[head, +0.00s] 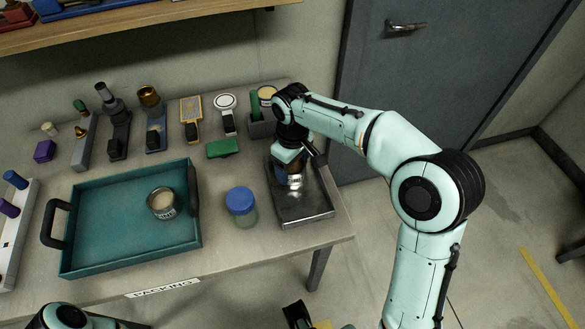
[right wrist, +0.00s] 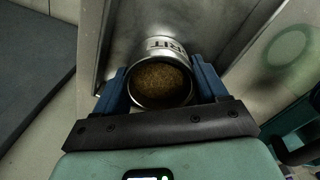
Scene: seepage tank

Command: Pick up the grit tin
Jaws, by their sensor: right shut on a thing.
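The grit tin (head: 295,182) is a small metal tin with a printed label, at the metal tray (head: 304,216) on the right of the table. In the right wrist view the tin (right wrist: 162,82) shows brown grains inside and part of the label, "RIT". My right gripper (head: 289,172) is shut on it, with one blue finger on each side of the tin in the right wrist view (right wrist: 161,84). I cannot tell whether the tin touches the tray floor. My left gripper is not in view.
A teal tray (head: 115,255) holds another tin (head: 162,203). A blue-lidded jar (head: 241,204) stands between the trays. A green block (head: 222,148) lies behind. Several tools line the back of the table. A grey door (head: 440,80) is behind my right arm.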

